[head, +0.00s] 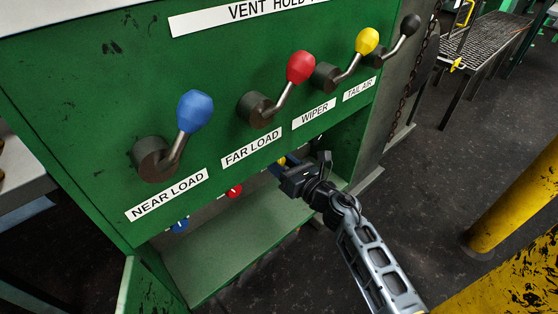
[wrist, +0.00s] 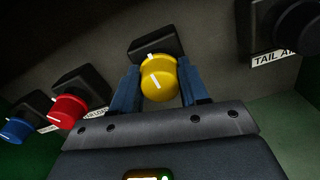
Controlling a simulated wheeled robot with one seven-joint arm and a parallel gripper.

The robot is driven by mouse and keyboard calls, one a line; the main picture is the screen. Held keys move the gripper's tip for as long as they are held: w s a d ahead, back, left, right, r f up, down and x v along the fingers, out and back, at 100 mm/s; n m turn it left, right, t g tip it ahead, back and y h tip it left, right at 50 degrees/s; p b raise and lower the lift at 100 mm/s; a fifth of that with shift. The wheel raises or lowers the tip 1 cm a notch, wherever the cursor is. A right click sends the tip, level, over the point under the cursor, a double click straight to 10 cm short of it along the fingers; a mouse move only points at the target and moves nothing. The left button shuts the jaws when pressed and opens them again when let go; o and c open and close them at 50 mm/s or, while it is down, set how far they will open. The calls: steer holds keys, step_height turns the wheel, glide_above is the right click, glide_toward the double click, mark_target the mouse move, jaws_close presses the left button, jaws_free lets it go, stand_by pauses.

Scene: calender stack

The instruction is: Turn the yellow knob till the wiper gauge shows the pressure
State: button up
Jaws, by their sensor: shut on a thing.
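The yellow knob (wrist: 160,78) has a white pointer line and sits on a dark square base on the panel inside the cabinet's lower opening. My gripper (wrist: 158,84) is shut on it, with one blue finger on each side. In the head view a small part of the yellow knob (head: 282,161) shows beside my gripper (head: 290,172), which mostly covers it. The yellow-topped WIPER lever (head: 367,41) stands above on the green front. No wiper gauge can be made out in either view.
A red knob (wrist: 67,111) and a blue knob (wrist: 17,130) are left of the yellow one, a dark knob (wrist: 302,28) right. Above are blue (head: 195,110), red (head: 300,67) and black (head: 410,25) levers. A yellow post (head: 515,200) stands right; the floor (head: 440,170) between is clear.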

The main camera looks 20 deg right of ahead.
steer(key=o, duration=1)
steer(key=shift+o, duration=0.2)
steer(key=shift+s, duration=0.1)
steer(key=p+v, duration=0.1)
steer(key=v, duration=0.6)
steer(key=shift+s+d, duration=0.15)
steer(key=shift+s, duration=0.15)
